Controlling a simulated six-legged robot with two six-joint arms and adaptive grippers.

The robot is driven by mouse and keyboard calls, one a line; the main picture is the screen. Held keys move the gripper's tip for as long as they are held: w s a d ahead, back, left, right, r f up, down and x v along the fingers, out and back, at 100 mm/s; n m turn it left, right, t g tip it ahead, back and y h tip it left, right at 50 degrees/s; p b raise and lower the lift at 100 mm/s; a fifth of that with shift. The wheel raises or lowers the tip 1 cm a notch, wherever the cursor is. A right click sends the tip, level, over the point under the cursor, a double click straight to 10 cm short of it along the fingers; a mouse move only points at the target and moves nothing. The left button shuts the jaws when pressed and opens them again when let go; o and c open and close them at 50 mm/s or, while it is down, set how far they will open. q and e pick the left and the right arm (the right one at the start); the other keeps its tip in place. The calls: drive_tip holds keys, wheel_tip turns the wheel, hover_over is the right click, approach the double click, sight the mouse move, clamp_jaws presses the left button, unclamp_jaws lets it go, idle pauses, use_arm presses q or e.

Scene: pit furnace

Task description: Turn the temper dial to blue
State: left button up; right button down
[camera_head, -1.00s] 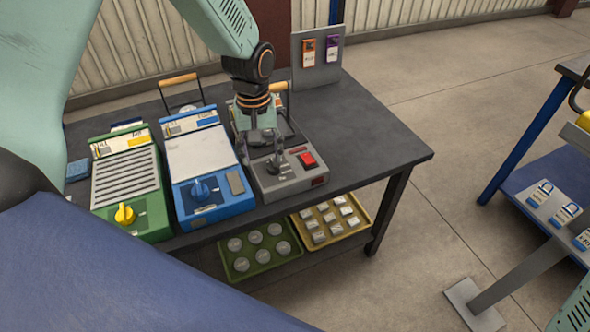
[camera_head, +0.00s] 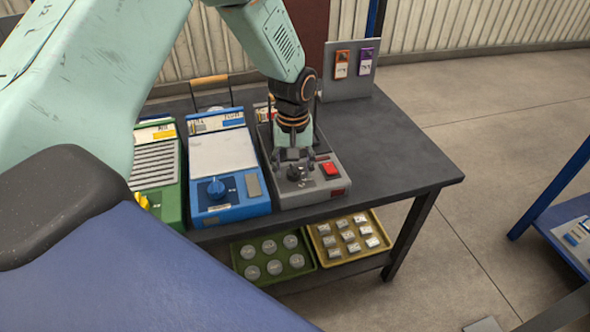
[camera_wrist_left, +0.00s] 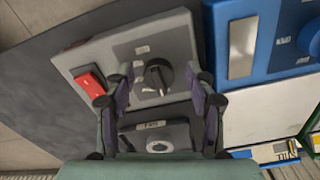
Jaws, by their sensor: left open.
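A grey box (camera_head: 323,182) stands on the dark table with a black dial (camera_head: 296,174) and a red rocker switch (camera_head: 330,169) on its top. My left gripper (camera_head: 294,163) points down over this dial, open. In the left wrist view the black dial (camera_wrist_left: 157,77) shows between the two spread fingers (camera_wrist_left: 160,88), with a light pointer mark on its knob. I cannot tell whether the fingers touch it. The labels beside it are too small to read. My right gripper is out of view.
Left of the grey box stand a blue box (camera_head: 232,208) with a blue knob (camera_head: 216,188) and a green box (camera_head: 170,205) with a yellow knob. Upright orange and purple tags (camera_head: 367,61) stand behind. A green tray (camera_head: 307,265) and a yellow tray (camera_head: 383,240) lie below.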

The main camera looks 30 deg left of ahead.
use_arm(q)
drive_tip(key=shift+w+a+f, duration=0.15)
drive_tip(key=shift+w+f, duration=0.1)
drive_tip(key=shift+f, duration=0.1)
drive_tip(key=shift+s+r, duration=0.15)
drive_tip(key=shift+r, duration=0.05)
drive_tip(key=c, duration=1.1)
